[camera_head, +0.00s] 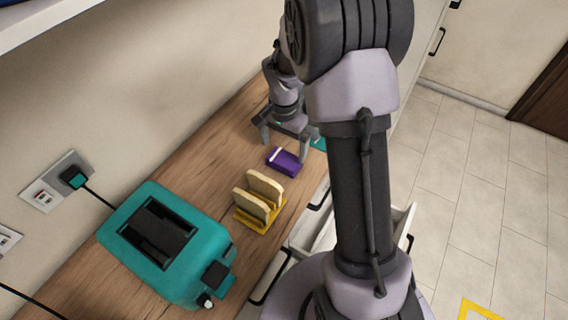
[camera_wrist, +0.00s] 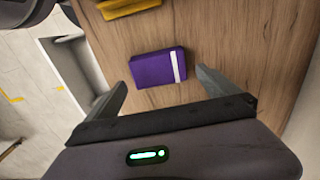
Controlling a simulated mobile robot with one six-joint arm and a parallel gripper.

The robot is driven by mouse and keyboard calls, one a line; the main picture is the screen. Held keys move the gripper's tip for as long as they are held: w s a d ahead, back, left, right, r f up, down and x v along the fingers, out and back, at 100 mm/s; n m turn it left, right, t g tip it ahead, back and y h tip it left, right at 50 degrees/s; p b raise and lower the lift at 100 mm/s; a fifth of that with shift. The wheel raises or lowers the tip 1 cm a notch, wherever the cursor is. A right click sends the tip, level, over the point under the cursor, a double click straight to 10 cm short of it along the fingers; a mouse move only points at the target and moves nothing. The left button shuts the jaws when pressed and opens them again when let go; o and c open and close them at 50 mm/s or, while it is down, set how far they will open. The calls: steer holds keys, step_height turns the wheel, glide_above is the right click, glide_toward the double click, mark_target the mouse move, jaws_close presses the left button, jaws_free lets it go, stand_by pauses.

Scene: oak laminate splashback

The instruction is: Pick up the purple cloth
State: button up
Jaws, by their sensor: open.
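The purple cloth (camera_head: 283,161) is a small folded block with a white stripe, lying on the wooden counter near its front edge. In the wrist view the cloth (camera_wrist: 153,68) lies just beyond my fingertips, roughly between their lines, with the stripe toward the right finger. My gripper (camera_head: 285,140) is open and empty, above the counter just behind the cloth in the head view. In the wrist view both fingers of my gripper (camera_wrist: 157,80) show spread apart. I see no contact with the cloth.
A yellow rack holding bread slices (camera_head: 259,201) stands close to the cloth. A teal toaster (camera_head: 166,243) is farther left. A teal item (camera_head: 319,143) lies partly hidden beside my gripper. An open drawer (camera_head: 322,232) juts out below the counter. Bare counter (camera_head: 215,160) lies toward the wall.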

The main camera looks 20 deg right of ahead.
mark_target(284, 158)
step_height(284, 158, down, 5)
steer(key=shift+s+r+b, duration=0.1)
steer(key=shift+r+b, duration=0.05)
steer(key=shift+b, duration=0.85)
steer(key=shift+r, duration=0.15)
steer(key=c, duration=1.1)
steer(key=shift+r, duration=0.1)
steer(key=shift+r+p, duration=0.3)
steer(key=shift+p, duration=0.05)
steer(key=r, duration=0.1)
steer(key=r+p, duration=0.1)
steer(key=r, duration=0.1)
steer(key=shift+s+d+r+p, duration=0.1)
steer(key=shift+s+d+p, duration=0.15)
steer(key=shift+d+p, duration=0.15)
steer(key=s+d+r+p, duration=0.1)
steer(key=s+d+p, duration=0.1)
steer(key=s+d, duration=0.7)
steer(key=d, duration=0.3)
steer(key=shift+p, duration=0.35)
